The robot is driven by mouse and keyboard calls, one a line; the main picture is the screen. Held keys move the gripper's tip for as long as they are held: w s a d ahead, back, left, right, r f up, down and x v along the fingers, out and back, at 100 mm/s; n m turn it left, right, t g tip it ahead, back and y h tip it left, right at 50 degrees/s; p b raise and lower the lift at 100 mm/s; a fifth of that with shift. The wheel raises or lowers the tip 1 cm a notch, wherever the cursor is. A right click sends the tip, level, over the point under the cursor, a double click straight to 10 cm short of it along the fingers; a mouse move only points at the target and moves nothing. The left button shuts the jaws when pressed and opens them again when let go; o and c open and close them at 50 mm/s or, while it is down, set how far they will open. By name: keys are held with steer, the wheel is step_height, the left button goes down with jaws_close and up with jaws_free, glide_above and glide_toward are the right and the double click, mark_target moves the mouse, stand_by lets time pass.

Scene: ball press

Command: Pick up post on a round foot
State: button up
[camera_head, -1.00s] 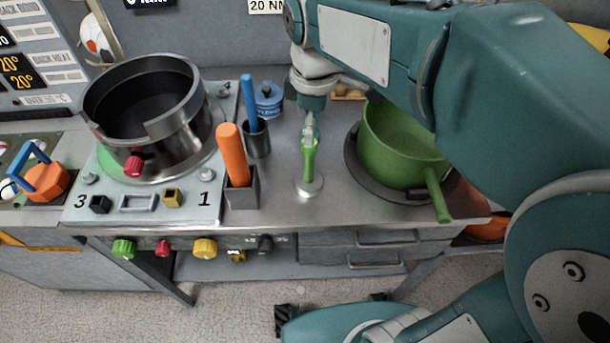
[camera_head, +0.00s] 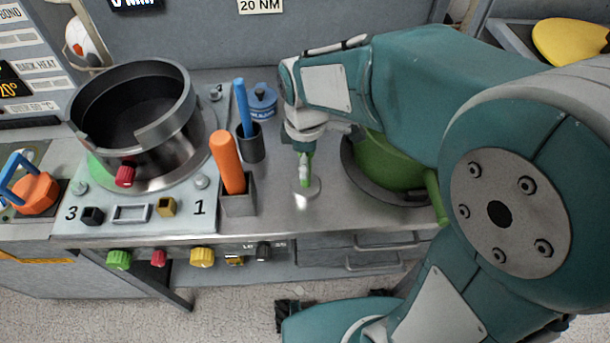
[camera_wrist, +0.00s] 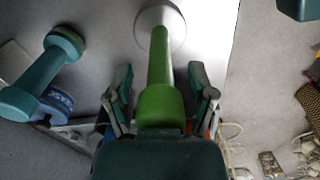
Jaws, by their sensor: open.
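The post is a green upright rod (camera_head: 306,172) on a pale round foot (camera_head: 307,194), standing on the metal worktop between the orange-handled tool and the green pot. In the wrist view the green post (camera_wrist: 160,66) runs from its whitish foot (camera_wrist: 174,22) to its thicker near end. My gripper (camera_head: 304,155) is above the post and hides its upper part in the head view. In the wrist view my gripper (camera_wrist: 160,72) is open, one finger on each side of the post, with visible gaps on both sides.
A green pot (camera_head: 385,158) stands close on the right. An orange handle (camera_head: 227,160) and a blue handle (camera_head: 242,105) stand in holders on the left. A large metal pot (camera_head: 135,120) is farther left, and a blue lidded thing (camera_head: 262,100) is behind.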

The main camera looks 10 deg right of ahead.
steer(key=shift+f, duration=0.1)
steer(key=shift+c, duration=0.3)
steer(key=shift+d, duration=0.1)
jaws_close()
